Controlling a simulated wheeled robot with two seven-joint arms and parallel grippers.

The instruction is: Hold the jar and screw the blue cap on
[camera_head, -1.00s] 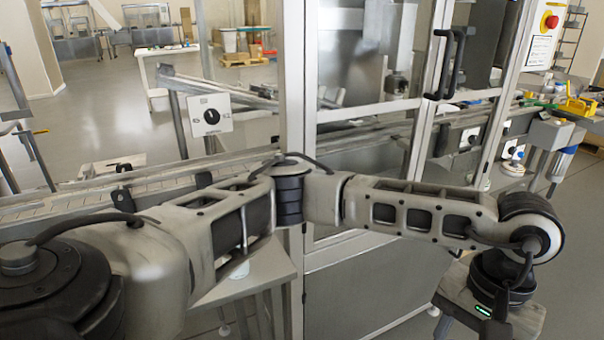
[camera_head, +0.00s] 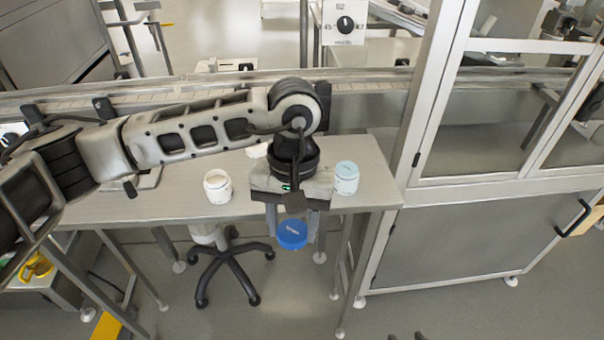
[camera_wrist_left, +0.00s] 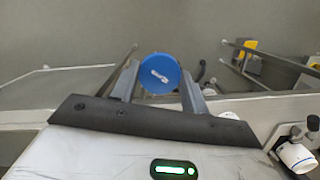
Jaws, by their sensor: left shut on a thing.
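My left gripper (camera_head: 293,238) is shut on the blue cap (camera_head: 292,232), in front of the table's front edge and above the floor. In the left wrist view the blue cap (camera_wrist_left: 160,75) sits between the two fingers. A white jar (camera_head: 218,187), seemingly without a cap, stands upright on the table left of the gripper. A second jar (camera_head: 345,178) with a light blue top stands right of the gripper. A white thing (camera_head: 258,151) behind my arm is partly hidden. My right gripper is not in view.
The jars stand on a grey metal table (camera_head: 150,208), with free room on its left part. A conveyor (camera_head: 370,85) runs behind it. A glass-doored machine cabinet (camera_head: 470,240) stands at the right. A wheeled stool base (camera_head: 228,262) is on the floor in front.

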